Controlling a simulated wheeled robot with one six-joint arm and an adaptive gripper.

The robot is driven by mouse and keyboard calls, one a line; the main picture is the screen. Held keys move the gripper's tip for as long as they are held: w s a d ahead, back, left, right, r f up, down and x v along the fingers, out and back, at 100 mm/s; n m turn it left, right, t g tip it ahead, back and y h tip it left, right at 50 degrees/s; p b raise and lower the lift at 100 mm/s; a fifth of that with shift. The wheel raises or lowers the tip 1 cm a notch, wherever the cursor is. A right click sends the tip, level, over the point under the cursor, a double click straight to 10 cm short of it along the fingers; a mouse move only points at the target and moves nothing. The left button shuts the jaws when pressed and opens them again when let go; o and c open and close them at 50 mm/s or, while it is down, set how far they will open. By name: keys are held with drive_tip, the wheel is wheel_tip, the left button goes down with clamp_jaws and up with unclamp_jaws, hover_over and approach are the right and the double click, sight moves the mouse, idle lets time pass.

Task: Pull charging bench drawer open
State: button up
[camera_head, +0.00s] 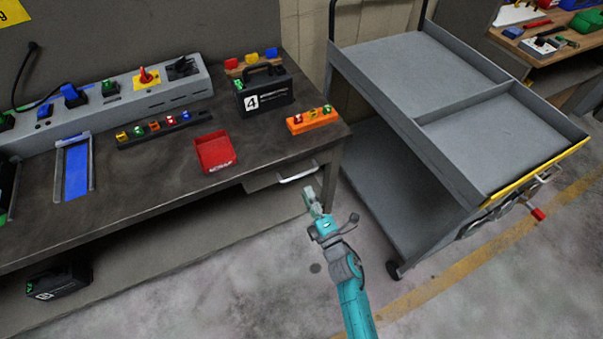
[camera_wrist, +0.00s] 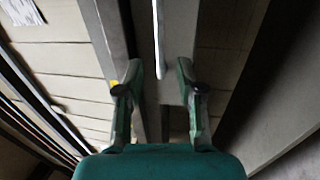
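The charging bench (camera_head: 120,190) is a dark worktop at the left in the head view. Its grey drawer (camera_head: 262,182) is under the right end of the top and looks closed. A pale bar handle (camera_head: 298,175) is on the drawer front. My gripper (camera_head: 311,195) is just in front of and below the handle, apart from it in this view. In the wrist view my gripper (camera_wrist: 158,70) is open, with nothing held. The pale handle (camera_wrist: 159,38) lines up with the gap between the fingertips; its depth from them is hard to tell.
A grey two-level cart (camera_head: 400,80) stands close to the right of the bench. On the bench are a red bin (camera_head: 215,151), an orange block holder (camera_head: 312,120) and a black case marked 4 (camera_head: 264,92). The floor in front is clear.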

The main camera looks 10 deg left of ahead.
sight(298, 175)
drive_tip(key=x, duration=0.7)
drive_tip(key=shift+w+a, duration=0.1)
drive_tip(key=shift+a, duration=0.1)
clamp_jaws()
